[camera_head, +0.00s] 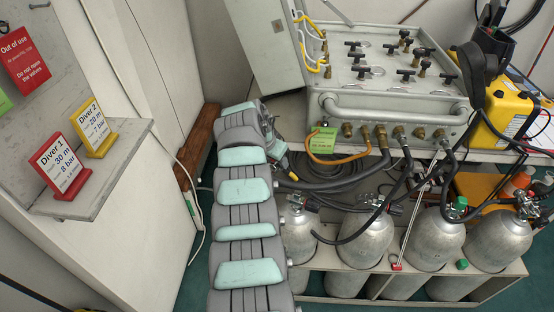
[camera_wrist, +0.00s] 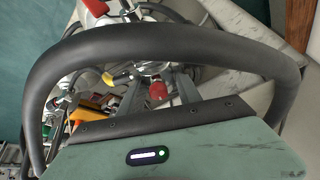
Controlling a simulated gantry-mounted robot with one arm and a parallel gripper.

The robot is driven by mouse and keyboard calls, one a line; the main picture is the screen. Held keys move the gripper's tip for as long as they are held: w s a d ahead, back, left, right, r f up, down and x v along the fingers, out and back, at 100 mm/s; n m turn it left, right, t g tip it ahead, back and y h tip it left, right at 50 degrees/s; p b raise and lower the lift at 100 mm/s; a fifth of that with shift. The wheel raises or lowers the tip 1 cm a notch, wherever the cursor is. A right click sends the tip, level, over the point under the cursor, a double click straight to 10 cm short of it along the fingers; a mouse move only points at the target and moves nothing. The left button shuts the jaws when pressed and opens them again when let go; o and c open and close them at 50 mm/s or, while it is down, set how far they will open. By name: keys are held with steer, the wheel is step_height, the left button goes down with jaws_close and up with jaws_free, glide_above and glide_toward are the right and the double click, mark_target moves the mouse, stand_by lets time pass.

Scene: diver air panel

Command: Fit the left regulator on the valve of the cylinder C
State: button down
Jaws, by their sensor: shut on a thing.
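My gripper (camera_head: 280,150) is at the far end of my arm, left of the panel front. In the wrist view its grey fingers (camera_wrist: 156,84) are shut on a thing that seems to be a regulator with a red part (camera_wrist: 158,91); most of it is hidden. Four-way detail is unclear, but silver cylinders stand in a row right of my arm: a leftmost one (camera_head: 299,240), a second (camera_head: 365,242), a third (camera_head: 437,240) and a rightmost one (camera_head: 500,242). No letter is readable, so I cannot tell which is C. The gripper is above and left of the leftmost cylinder's valve.
The grey air panel (camera_head: 375,90) with black-handled valves stands behind the cylinders. Black hoses (camera_head: 410,170) hang before it. A pale rack (camera_head: 340,262) surrounds the cylinders. A yellow case (camera_head: 505,118) is at right. A shelf (camera_head: 110,170) with diver signs is at left.

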steer(key=shift+w+d+r, duration=0.1)
steer(key=shift+w, duration=0.05)
steer(key=shift+f+b, duration=0.45)
steer(key=shift+b, duration=0.25)
steer(key=shift+w+d+f, duration=0.1)
steer(key=shift+d, duration=0.1)
steer(key=shift+f, duration=0.1)
steer(key=shift+d+b, duration=0.1)
steer(key=shift+b, duration=0.3)
steer(key=shift+d+f+b, duration=0.15)
steer(key=shift+f+b, duration=0.25)
steer(key=shift+b, duration=0.1)
steer(key=shift+w, duration=0.1)
steer(key=shift+d+f, duration=0.1)
steer(key=shift+f, duration=0.05)
